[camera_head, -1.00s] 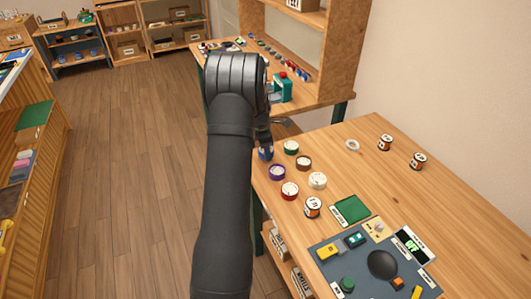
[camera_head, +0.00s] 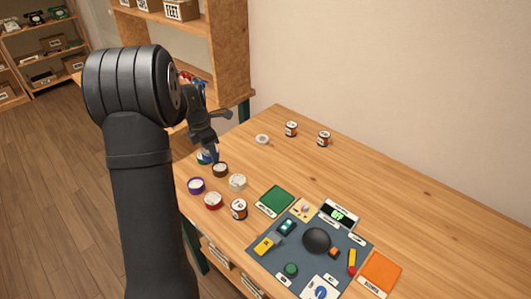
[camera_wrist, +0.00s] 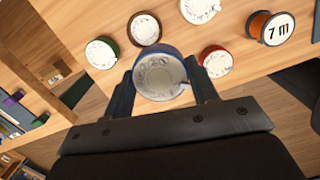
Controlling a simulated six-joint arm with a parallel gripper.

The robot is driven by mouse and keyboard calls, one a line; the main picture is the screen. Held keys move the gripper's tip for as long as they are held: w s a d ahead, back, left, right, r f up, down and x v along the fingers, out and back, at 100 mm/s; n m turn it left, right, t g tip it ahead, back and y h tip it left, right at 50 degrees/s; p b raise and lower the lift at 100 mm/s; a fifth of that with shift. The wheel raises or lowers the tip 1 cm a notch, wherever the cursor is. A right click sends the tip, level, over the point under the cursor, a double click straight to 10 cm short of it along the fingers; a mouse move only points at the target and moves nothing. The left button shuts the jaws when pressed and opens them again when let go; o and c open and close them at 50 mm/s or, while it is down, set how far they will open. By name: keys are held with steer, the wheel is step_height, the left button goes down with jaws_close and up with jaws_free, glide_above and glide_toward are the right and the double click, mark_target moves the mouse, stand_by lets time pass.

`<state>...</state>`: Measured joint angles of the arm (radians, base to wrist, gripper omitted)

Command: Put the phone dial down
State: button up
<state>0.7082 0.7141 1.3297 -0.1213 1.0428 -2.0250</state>
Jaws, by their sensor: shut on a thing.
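My gripper (camera_wrist: 161,88) is shut on a phone dial with a blue rim and a pale face (camera_wrist: 158,74). In the head view my gripper (camera_head: 208,150) holds the blue dial at the table's left edge, close to the green dial and partly hiding it. Other dials lie on the table: green (camera_wrist: 100,52), brown (camera_head: 220,169), purple (camera_head: 196,185), red (camera_head: 213,200) and white (camera_head: 237,182). The purple dial is not seen in the wrist view. Whether the held dial touches anything is unclear.
The wooden table (camera_head: 330,180) has clear room at the back and right. A spool (camera_head: 239,209) stands near the dials, with two more spools (camera_head: 291,129) and a white ring (camera_head: 262,139) farther back. A grey mat with parts (camera_head: 316,240) lies in front.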

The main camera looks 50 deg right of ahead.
steer(key=s+d, duration=1)
steer(key=d, duration=0.4)
steer(key=s+d, duration=1.1)
steer(key=d, duration=0.2)
glide_above(285, 154)
steer(key=f, duration=0.6)
steer(key=shift+w+a+f, duration=0.1)
steer(key=shift+w+f, duration=0.1)
steer(key=shift+f, duration=2.2)
steer(key=shift+f, duration=0.1)
steer(key=o, duration=0.7)
steer(key=shift+f, duration=0.1)
steer(key=shift+c, duration=0.2)
steer(key=o, duration=0.4)
